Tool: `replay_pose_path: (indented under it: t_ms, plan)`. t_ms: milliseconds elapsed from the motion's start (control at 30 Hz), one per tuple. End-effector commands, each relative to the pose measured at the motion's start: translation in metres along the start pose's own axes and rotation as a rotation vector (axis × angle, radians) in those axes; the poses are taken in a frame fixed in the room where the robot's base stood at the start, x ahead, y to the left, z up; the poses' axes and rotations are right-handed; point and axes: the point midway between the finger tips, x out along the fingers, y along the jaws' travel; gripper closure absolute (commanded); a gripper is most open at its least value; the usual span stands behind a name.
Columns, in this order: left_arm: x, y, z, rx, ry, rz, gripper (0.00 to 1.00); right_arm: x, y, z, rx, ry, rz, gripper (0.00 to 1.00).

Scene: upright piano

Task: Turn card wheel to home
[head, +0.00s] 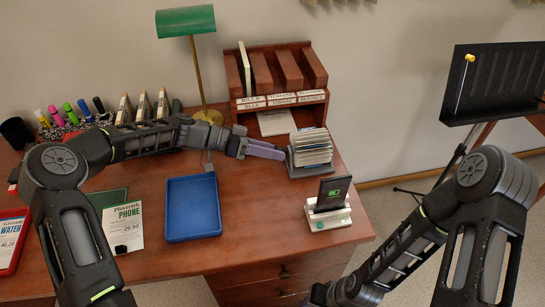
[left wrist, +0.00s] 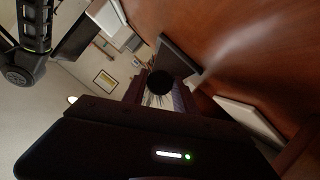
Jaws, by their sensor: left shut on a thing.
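The card wheel (head: 311,148) is a rotary file of white cards on a grey base, standing on the desk right of centre. My left gripper (head: 268,151) reaches it from the left, with its purple fingers at the wheel's left side. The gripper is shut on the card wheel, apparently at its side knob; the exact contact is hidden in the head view. In the left wrist view a round black knob (left wrist: 160,82) shows in the middle, with pale card edges behind it. My right arm ends at the bottom edge of the head view, and its gripper is not visible.
A white dock with a dark phone (head: 332,193) stands in front of the wheel. A blue tray (head: 193,208) lies to the left. A wooden sorter (head: 275,75) and brass-stemmed lamp (head: 186,20) stand behind. Bare desk lies between tray and dock.

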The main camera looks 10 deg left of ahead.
Motion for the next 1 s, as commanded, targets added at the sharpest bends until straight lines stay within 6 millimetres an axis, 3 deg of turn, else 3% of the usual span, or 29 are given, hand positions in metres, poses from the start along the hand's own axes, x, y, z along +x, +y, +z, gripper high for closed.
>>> replay_pose_path:
  t_ms: [200,700,733,1000]
  plan:
    - [0.0004,-0.0017,0.0016,-0.087,0.001,0.035,1.00,0.0109,0.0044,0.0001,-0.001,0.000,0.000,0.70]
    - [0.0001,-0.0006,0.0003,-0.116,0.000,0.048,1.00,0.0120,0.0049,0.0001,-0.001,0.000,0.000,0.70]
    - [0.0000,-0.0006,0.0003,-0.116,0.000,0.048,0.64,0.0120,0.0049,0.0001,-0.001,0.000,0.000,0.70]
    - [0.0000,-0.0006,0.0003,-0.116,0.000,0.048,0.45,0.0120,0.0049,0.0001,-0.001,0.000,0.000,0.70]
